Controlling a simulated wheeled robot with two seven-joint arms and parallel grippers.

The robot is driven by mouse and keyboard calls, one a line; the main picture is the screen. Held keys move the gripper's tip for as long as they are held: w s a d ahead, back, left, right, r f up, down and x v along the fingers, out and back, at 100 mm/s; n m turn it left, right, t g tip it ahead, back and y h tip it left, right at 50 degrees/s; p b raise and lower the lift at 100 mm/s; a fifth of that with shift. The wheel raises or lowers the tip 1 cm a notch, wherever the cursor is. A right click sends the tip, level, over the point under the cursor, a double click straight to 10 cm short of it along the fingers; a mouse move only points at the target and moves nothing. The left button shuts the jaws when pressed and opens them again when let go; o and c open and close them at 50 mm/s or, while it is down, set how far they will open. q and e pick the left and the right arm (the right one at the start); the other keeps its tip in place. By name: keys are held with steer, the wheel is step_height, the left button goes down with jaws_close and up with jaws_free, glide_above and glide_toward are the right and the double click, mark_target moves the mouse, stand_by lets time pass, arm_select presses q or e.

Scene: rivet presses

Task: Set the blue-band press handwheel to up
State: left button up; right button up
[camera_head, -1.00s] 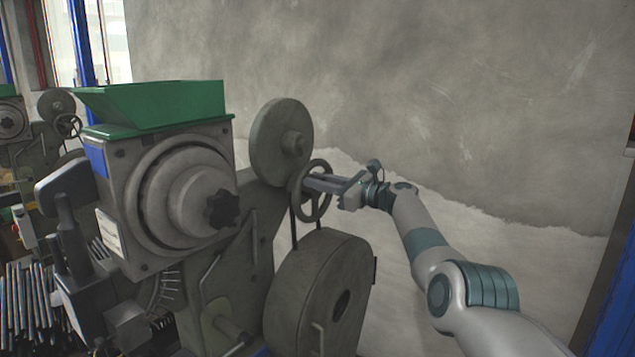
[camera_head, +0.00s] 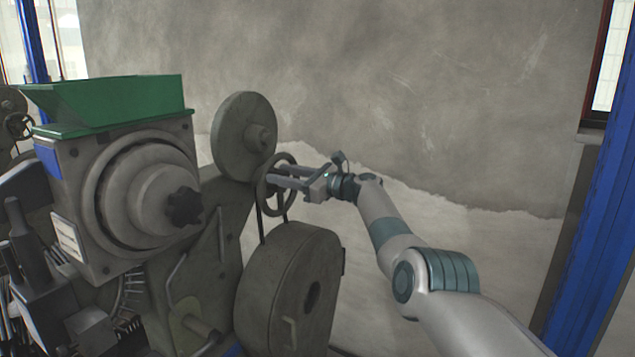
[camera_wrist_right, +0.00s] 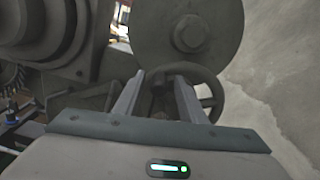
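The press has a blue band (camera_head: 47,160) on its head, below a green hopper (camera_head: 115,102). Its handwheel (camera_head: 264,203) is a dark spoked ring on the right side, below a large round disc. My right gripper (camera_head: 279,178) reaches in from the right with its two fingers at the wheel. In the right wrist view the fingers (camera_wrist_right: 158,92) are apart, with part of the handwheel (camera_wrist_right: 212,88) between and beyond them. The fingers look open; I cannot tell whether they touch the wheel. My left gripper is not in view.
A large round drum (camera_head: 290,295) stands just below the handwheel. The big disc (camera_head: 236,135) sits close above it. A grey wall (camera_head: 420,100) is behind, and a blue post (camera_head: 590,200) stands at the right. Another press (camera_head: 14,115) shows at the far left.

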steer(key=shift+d, duration=0.15)
steer(key=shift+s+d, duration=0.2)
steer(key=shift+d, duration=0.3)
steer(key=b+v, duration=0.4)
steer(key=v, duration=1.2)
steer(key=shift+b, duration=0.35)
steer(key=shift+s+f, duration=0.1)
steer(key=shift+f, duration=0.1)
